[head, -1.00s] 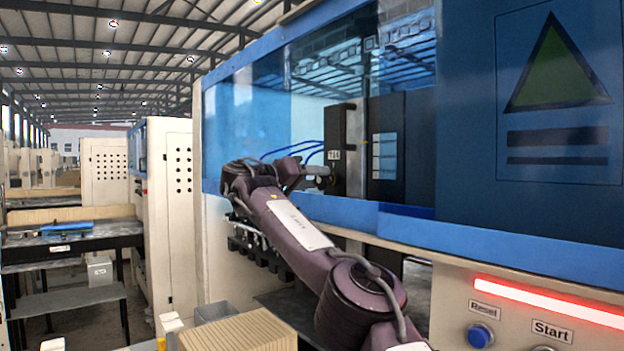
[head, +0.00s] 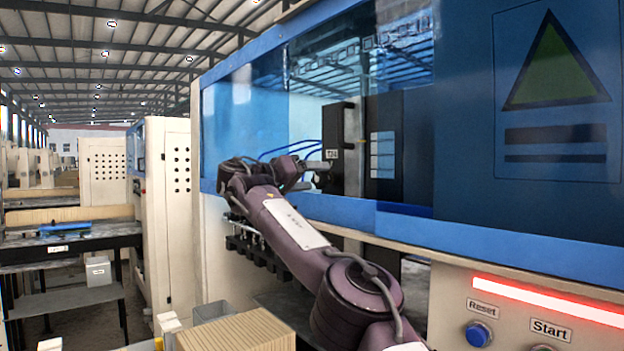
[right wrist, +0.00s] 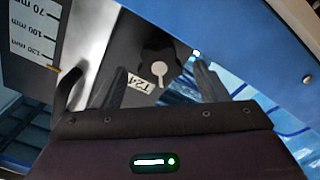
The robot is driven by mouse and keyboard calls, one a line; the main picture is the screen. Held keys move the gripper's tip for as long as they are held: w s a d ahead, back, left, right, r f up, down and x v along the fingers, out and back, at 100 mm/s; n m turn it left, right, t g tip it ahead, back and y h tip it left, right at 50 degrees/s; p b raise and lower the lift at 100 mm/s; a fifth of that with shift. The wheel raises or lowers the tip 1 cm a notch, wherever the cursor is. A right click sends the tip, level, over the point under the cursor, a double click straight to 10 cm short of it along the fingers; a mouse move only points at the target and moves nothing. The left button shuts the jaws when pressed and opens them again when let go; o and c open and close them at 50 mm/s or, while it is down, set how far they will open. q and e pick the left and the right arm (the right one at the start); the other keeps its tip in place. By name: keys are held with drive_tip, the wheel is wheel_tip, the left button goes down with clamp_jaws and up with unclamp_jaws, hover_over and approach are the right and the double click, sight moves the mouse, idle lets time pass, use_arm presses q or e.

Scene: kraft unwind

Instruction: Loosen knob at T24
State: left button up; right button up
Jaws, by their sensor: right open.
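The T24 label (head: 331,154) is a small white tag on a dark upright block (head: 343,135) inside the blue machine's opening. In the right wrist view the T24 label (right wrist: 139,82) sits beside a knob (right wrist: 159,72) with a round dark body and a pale, narrow stem or lever. My right gripper (head: 320,166) is just below the label in the head view. In the right wrist view my right gripper (right wrist: 162,80) is open, its two dark fingers on either side of the knob with gaps showing. Whether they touch it is not visible. My left gripper is out of view.
The blue machine frame (head: 350,212) runs below the opening, close under my right arm. A scale plate marked in mm (right wrist: 38,40) is at the left in the wrist view. The Reset button (head: 478,334) and a lit red strip (head: 550,303) are at lower right.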

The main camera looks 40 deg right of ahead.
drive_tip(key=a+b, duration=0.2)
drive_tip(key=a, duration=0.5)
drive_tip(key=shift+w, duration=0.4)
